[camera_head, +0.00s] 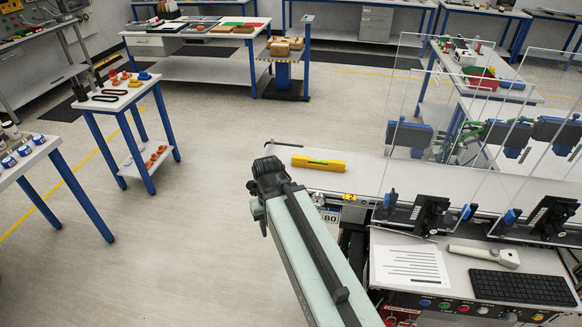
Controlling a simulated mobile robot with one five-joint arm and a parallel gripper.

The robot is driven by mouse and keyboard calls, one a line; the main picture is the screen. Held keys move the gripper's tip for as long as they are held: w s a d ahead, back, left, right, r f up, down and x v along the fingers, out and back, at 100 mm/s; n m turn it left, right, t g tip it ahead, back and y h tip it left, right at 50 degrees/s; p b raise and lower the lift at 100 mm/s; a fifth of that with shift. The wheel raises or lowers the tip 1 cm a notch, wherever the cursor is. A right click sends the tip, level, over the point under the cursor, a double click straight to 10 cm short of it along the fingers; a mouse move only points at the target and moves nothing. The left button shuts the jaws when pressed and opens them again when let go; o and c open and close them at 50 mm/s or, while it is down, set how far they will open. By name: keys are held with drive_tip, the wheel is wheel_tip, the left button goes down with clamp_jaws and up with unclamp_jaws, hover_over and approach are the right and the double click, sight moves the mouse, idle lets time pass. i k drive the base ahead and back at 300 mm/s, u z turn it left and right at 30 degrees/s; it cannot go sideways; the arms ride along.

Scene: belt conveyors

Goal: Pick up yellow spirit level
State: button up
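The yellow spirit level (319,163) lies flat on the left end of the light grey conveyor belt (362,180). It has a green vial window on its top. My arm reaches up from the bottom middle of the view, and its end stands left of the belt, a little left of and below the level in the picture. My gripper's fingers are hidden behind the arm's end, so I cannot tell whether they are open or shut. The arm's end appears apart from the level.
Clear upright panels (480,120) and black clamps with blue knobs (430,214) stand along the conveyor. A keyboard (523,287), a paper sheet (411,267) and a handheld scanner (484,255) lie in front. Small tables (123,100) stand at left. The floor (190,230) between is clear.

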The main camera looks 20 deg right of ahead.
sight(296, 161)
drive_tip(key=u, duration=1.05)
drive_tip(key=i, duration=1.45)
drive_tip(key=u, duration=0.05)
